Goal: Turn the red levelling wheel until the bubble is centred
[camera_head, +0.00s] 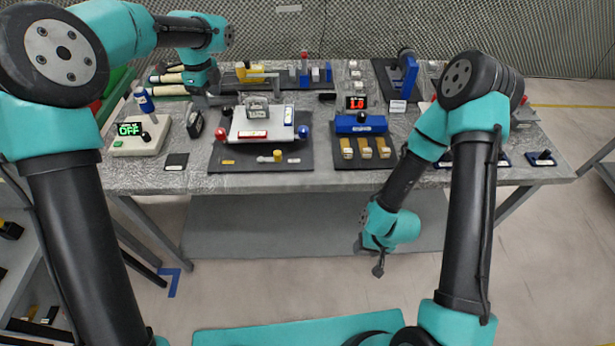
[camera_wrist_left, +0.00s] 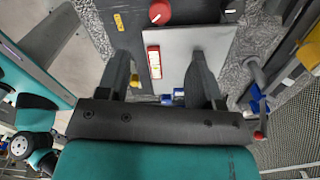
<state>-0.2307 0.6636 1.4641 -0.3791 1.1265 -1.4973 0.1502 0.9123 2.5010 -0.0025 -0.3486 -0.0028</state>
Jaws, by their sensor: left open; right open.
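The red levelling wheel (camera_head: 220,134) is at the left front corner of a white plate (camera_head: 270,124) on a dark mat. In the left wrist view the wheel (camera_wrist_left: 160,12) is at the top edge, with a pale mark. A red-framed vial (camera_head: 252,134) lies on the plate's front, and it also shows in the wrist view (camera_wrist_left: 154,62). A second vial (camera_head: 288,115) lies at the right. The bubbles are too small to tell. My left gripper (camera_head: 210,102) is open, near the plate's left side, apart from the wheel. My right gripper (camera_head: 378,264) is open, before the table.
A blue wheel (camera_head: 303,131) and a black knob (camera_head: 227,111) stand at other plate corners. A box reading OFF (camera_head: 140,137) stands left. A blue block (camera_head: 361,123) with yellow parts stands right. A small yellow piece (camera_head: 278,155) lies on the front mat.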

